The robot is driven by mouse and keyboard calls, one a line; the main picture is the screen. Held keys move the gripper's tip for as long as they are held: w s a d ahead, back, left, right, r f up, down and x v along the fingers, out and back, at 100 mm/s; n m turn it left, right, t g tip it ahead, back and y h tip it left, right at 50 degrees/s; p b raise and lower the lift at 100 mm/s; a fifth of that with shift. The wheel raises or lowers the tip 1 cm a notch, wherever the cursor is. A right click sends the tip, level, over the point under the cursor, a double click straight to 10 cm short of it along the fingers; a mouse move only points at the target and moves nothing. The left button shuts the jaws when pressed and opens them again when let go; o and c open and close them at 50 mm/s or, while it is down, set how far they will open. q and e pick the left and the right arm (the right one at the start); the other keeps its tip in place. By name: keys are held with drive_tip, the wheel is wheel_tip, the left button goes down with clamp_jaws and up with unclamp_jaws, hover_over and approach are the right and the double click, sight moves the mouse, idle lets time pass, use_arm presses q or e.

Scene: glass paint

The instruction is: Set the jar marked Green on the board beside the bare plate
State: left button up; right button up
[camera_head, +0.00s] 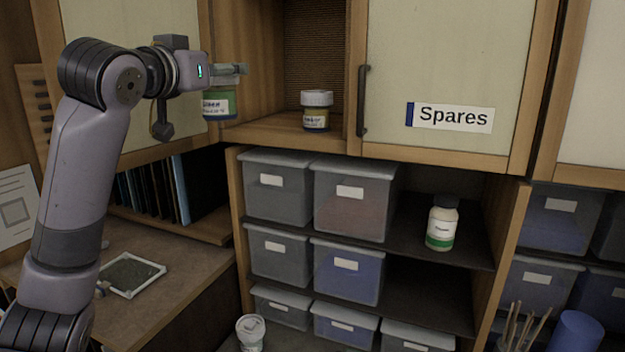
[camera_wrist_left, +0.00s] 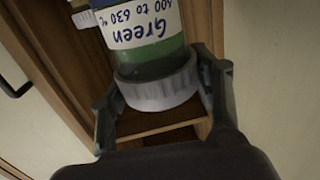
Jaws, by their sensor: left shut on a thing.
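The jar marked Green (camera_head: 217,104) has green contents, a pale label and a grey lid. My left gripper (camera_head: 236,70) is shut on it at the lid and holds it upright in front of the open cupboard compartment. My right gripper is not in view.
The cupboard door marked Spares (camera_head: 450,70) is closed. A white bottle with a green band (camera_head: 442,222) stands on a shelf beside grey bins (camera_head: 352,205). Bench space (camera_head: 185,275) is free.

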use_arm(q)
drive_tip(key=s+a+f+n+y, duration=0.1)
drive_tip(key=s+f, duration=0.6)
drive_tip(key=f, duration=0.8)
drive_tip(key=s+a+f+n+y, duration=0.1)
drive_tip(key=s+f, duration=0.6)
drive_tip(key=f, duration=0.9)
drive_tip(key=s+a+f+n+y, duration=0.1)
drive_tip(key=s+f, duration=0.6)
drive_tip(key=f, duration=0.9)
drive_tip(key=shift+y, duration=0.8)
drive_tip(key=shift+r+t, duration=0.1)
drive_tip(key=shift+t, duration=0.2)
wheel_tip(320, 180, down, 12)
drive_tip(key=b, duration=1.1)
drive_tip(key=shift+r+b, duration=0.2)
drive_tip(key=shift+b, duration=0.2)
